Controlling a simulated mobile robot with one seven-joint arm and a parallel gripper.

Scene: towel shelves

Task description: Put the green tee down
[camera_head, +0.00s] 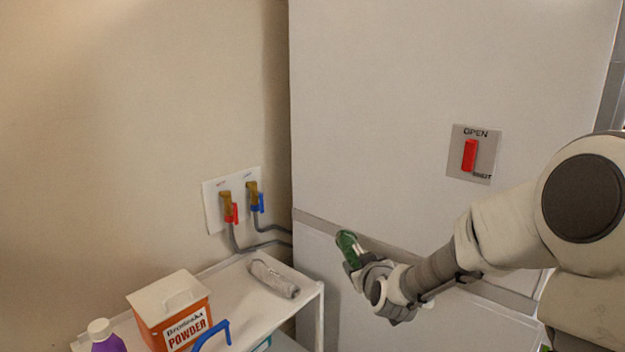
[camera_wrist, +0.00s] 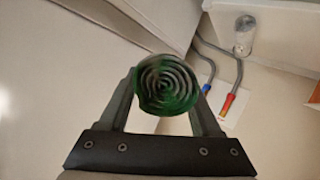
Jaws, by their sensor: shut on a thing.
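The green tee (camera_head: 349,248) is rolled up and sits at the end of my gripper (camera_head: 357,262), in front of the large pale cabinet. In the wrist view the end of the green roll (camera_wrist: 166,85) shows as a spiral between the two fingers of my gripper (camera_wrist: 166,92). The gripper is shut on the tee and holds it in the air, to the right of the white cart and apart from it. Part of the roll is hidden by the gripper in the head view.
A white cart (camera_head: 232,283) stands at the lower left. On it are a grey roll (camera_head: 273,279), an orange powder box (camera_head: 178,315), a purple bottle (camera_head: 106,337) and a blue handle (camera_head: 211,334). Wall taps (camera_head: 227,207) and hoses are behind it. A red switch (camera_head: 469,156) is on the cabinet.

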